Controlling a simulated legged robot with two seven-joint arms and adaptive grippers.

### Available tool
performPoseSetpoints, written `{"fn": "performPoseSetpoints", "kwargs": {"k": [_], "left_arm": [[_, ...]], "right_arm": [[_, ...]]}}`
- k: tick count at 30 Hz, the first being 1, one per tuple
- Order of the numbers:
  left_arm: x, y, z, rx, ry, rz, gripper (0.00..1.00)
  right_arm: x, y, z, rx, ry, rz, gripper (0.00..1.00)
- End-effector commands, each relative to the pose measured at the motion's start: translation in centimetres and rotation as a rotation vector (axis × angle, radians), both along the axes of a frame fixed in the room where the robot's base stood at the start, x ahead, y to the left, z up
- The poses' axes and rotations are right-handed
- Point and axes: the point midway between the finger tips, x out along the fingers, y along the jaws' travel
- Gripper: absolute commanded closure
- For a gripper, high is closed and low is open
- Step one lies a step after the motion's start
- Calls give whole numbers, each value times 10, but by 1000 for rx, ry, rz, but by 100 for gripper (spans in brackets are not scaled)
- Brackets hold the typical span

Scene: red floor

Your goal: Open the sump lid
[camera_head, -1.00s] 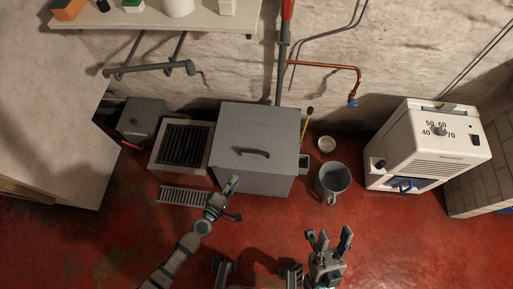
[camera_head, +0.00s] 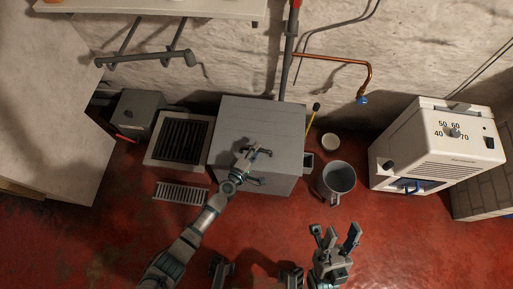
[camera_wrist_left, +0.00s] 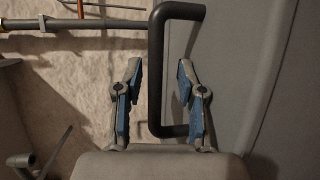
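The sump lid (camera_head: 255,118) is the flat grey top of the box-like sump at the middle of the head view. It lies closed. Its dark bar handle is largely hidden by my left gripper (camera_head: 258,152) there. In the left wrist view the handle (camera_wrist_left: 184,12) shows clearly, and its long bar runs between the two blue-padded fingers of my left gripper (camera_wrist_left: 159,66). Those fingers are apart, with gaps on both sides of the bar. My right gripper (camera_head: 335,233) is open and empty, low over the red floor, right of the sump.
A grated grey box (camera_head: 181,139) stands left of the sump, with a floor grate (camera_head: 181,191) in front. A grey bucket (camera_head: 338,178) and small bowl (camera_head: 330,142) stand to the right. A white heater-like unit (camera_head: 440,150) is further right. Pipes run along the wall behind.

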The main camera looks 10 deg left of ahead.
Motion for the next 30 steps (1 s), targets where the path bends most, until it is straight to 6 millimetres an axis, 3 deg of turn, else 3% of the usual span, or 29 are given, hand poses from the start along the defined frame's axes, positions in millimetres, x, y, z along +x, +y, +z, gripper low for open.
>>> {"fn": "performPoseSetpoints", "kwargs": {"k": [8, 12, 13, 30], "left_arm": [[2, -2, 0, 3, -1, -1, 63], [1, -2, 1, 2, -1, 0, 98], [1, -2, 0, 2, -1, 0, 100], [3, 9, 8, 7, 16, 3, 100]], "right_arm": [[0, 0, 1, 2, -1, 0, 60], [0, 0, 1, 1, -1, 1, 60], [0, 0, 1, 0, -1, 0, 60], [1, 1, 12, -13, 29, 1, 60]]}}
